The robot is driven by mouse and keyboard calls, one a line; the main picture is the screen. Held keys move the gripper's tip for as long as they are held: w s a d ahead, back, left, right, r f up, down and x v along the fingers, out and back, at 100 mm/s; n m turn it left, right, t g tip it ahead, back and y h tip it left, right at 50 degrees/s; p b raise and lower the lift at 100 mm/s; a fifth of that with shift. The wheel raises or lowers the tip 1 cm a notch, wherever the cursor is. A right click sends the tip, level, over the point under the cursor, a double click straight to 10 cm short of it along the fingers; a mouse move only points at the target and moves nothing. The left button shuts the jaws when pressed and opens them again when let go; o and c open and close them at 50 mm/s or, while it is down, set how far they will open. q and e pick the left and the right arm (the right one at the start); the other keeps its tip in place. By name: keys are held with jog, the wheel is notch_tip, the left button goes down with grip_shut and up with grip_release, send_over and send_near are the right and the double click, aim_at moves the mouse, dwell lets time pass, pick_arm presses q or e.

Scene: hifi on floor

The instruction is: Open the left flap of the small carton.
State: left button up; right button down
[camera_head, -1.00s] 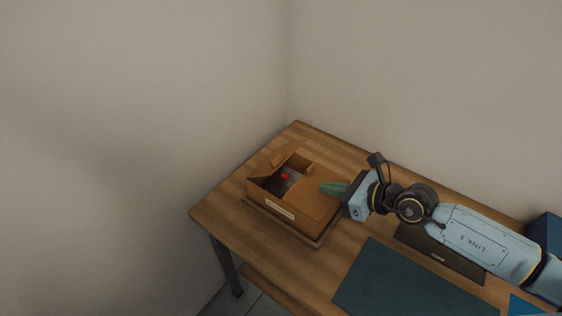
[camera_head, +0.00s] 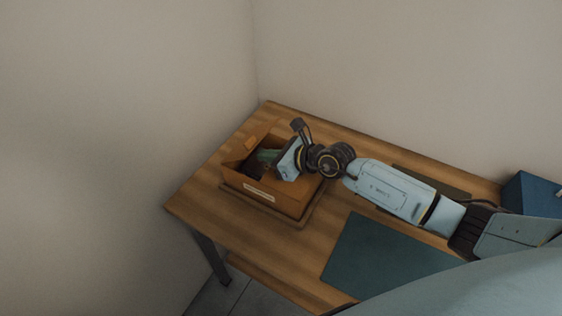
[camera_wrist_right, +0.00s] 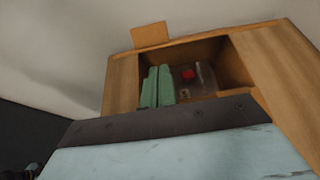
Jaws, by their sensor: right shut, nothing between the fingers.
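The small brown carton (camera_head: 262,197) stands on a low tray-like base (camera_head: 285,217) on the wooden table, with a pale label on its front. Its left side is open, and a flap with a small tab (camera_head: 249,143) stands up at the left; the tab also shows in the wrist view (camera_wrist_right: 150,35). The right part of the top looks covered. A clear item with a red spot (camera_wrist_right: 188,74) lies inside. My left gripper is out of view.
The wooden table (camera_head: 195,197) stands in a corner against two walls. A dark green mat (camera_head: 385,255) lies at the front right, a dark flat item (camera_head: 430,183) behind my right arm. A blue box (camera_head: 535,195) stands at the far right.

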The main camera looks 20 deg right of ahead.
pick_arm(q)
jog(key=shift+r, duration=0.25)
pick_arm(e)
jog(key=shift+w+a+r, duration=0.3)
jog(key=shift+w+r, duration=0.05)
jog(key=shift+r, duration=0.2)
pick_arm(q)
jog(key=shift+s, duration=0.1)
